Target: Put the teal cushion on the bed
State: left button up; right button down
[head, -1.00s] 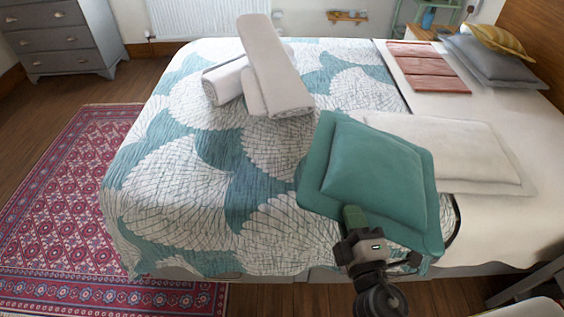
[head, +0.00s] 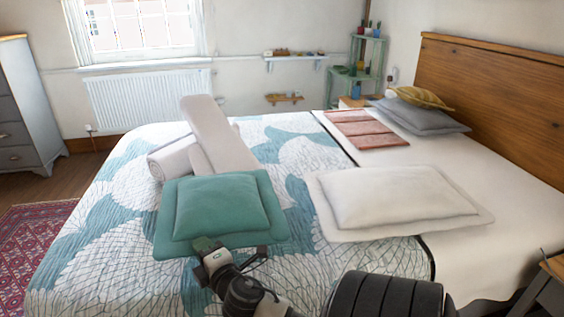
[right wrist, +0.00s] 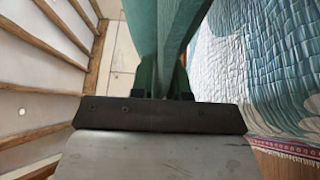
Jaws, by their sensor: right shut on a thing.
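The teal cushion (head: 220,207), square with a flat border, is held in my right gripper (head: 207,246) by its near edge. In the head view it appears over the patterned quilt of the bed (head: 90,235), in front of the white rolls. I cannot tell whether it touches the quilt. In the right wrist view the fingers (right wrist: 163,84) are closed on the teal cushion's edge (right wrist: 150,35), with the quilt (right wrist: 255,60) to the right. My left gripper is not in view.
White rolls (head: 215,135) lie on the bed behind the cushion. A white pillow (head: 395,195) lies to the right. The quilt's left part is clear.

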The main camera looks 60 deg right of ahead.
jog(key=shift+w+d+f+h, duration=0.1)
jog(key=shift+d+h, duration=0.05)
jog(key=shift+d, duration=0.25)
jog(key=shift+w+d+f+h, duration=0.1)
jog(key=shift+d+h, duration=0.05)
jog(key=shift+d, duration=0.25)
jog(key=shift+d+r, duration=0.15)
jog(key=shift+d, duration=0.1)
jog(key=w+a+f+b, duration=0.1)
jog(key=w+a+f, duration=0.1)
jog(key=w+a+f+b, duration=0.1)
jog(key=w+a+f, duration=0.1)
jog(key=w+a, duration=0.1)
jog(key=w+a+f+b, duration=0.1)
jog(key=w+a+f, duration=0.2)
jog(key=shift+w, duration=0.25)
notch_tip(320, 180, down, 4)
jog(key=shift+a+r+b, duration=0.1)
jog(key=shift+r+b, duration=0.05)
jog(key=shift+b, duration=0.7)
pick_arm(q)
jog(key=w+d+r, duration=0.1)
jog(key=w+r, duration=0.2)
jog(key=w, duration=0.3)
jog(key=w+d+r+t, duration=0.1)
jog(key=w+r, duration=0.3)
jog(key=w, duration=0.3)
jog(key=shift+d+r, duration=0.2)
pick_arm(e)
jog(key=shift+f, duration=0.2)
